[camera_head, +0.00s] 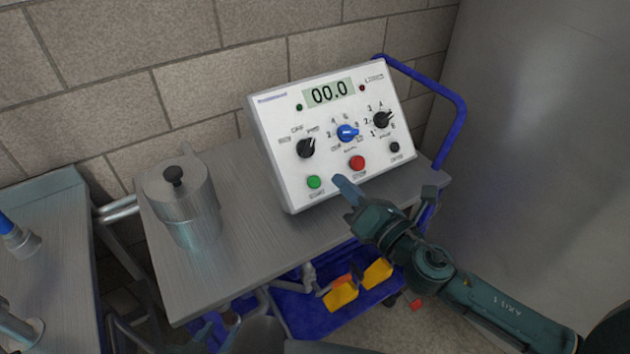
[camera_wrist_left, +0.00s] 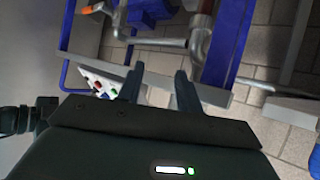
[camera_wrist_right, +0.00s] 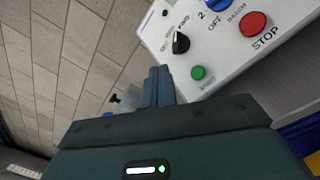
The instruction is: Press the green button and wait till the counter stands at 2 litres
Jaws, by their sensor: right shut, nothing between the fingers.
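The white control box (camera_head: 335,140) stands tilted back on a grey cart top. Its counter (camera_head: 329,92) reads 00.0. The green button (camera_head: 314,182) is at the lower left of its face and also shows in the right wrist view (camera_wrist_right: 197,72), labelled START. My right gripper (camera_head: 346,189) is shut and empty, its fingertips in front of the box's lower edge, right of the green button and below the red button. In the right wrist view the fingertips (camera_wrist_right: 158,76) appear left of the green button. My left gripper (camera_wrist_left: 161,80) is open and empty; I cannot make it out in the head view.
A red STOP button (camera_head: 357,162) is right of the green one. Black knobs and a blue knob (camera_head: 347,132) sit above. A lidded metal pot (camera_head: 183,205) stands left on the cart top (camera_head: 245,245). A blue handle (camera_head: 448,95) rises at the cart's right.

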